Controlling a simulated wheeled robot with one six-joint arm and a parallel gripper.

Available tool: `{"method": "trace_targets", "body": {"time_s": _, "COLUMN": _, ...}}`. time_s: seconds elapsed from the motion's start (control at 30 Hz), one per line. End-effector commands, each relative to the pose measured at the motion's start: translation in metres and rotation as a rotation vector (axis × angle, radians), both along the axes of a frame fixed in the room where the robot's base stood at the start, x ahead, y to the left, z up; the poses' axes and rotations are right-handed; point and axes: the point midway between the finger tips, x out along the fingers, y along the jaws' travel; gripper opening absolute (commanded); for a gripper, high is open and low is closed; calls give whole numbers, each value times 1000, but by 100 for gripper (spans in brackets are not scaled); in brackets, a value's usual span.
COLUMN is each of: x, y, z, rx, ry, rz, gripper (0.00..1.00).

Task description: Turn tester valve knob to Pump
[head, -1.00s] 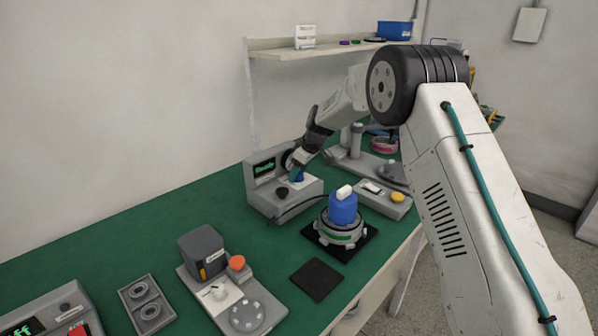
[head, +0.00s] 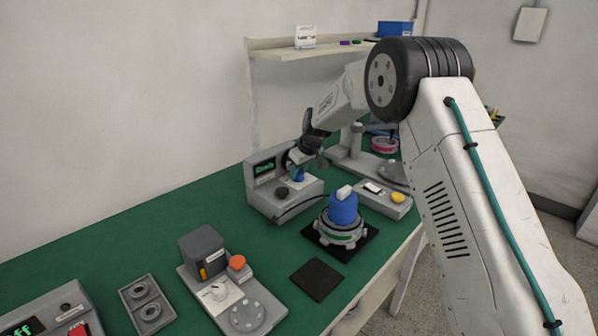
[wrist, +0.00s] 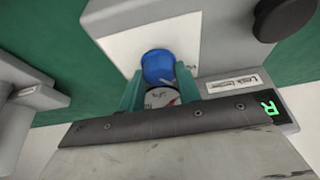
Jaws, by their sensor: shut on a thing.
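The tester (head: 262,198) is a grey unit with a green-lit display, standing at the back of the green bench. Its blue valve knob (wrist: 156,62) sits on a pale panel. My gripper (wrist: 160,74) has its two teal fingers on either side of the knob and is shut on it. In the head view the blue knob (head: 299,175) shows just under my gripper's tip. A round gauge (wrist: 161,97) with a red needle is partly hidden between the fingers. The position labels around the knob cannot be read.
A blue-topped hub motor (head: 343,209) stands on a black mat in front of the tester. A grey box with a yellow button (head: 398,197) and a grey stand (head: 347,160) are to the right. A dark pad (head: 317,279) and another fixture (head: 243,312) lie nearer.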

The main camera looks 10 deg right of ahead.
Motion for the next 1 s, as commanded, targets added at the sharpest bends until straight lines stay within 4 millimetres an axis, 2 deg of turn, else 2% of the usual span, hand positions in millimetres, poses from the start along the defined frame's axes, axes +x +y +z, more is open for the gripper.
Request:
{"method": "trace_targets", "body": {"time_s": 0.5, "x": -2, "y": 2, "z": 0, "rx": -2, "ry": 1, "rz": -423, "gripper": 11}}
{"method": "trace_targets", "body": {"time_s": 0.7, "x": -2, "y": 3, "z": 0, "rx": -1, "ry": 2, "rz": -526, "gripper": 11}}
{"method": "trace_targets", "body": {"time_s": 1.0, "x": -2, "y": 3, "z": -1, "rx": -1, "ry": 3, "rz": -593, "gripper": 11}}
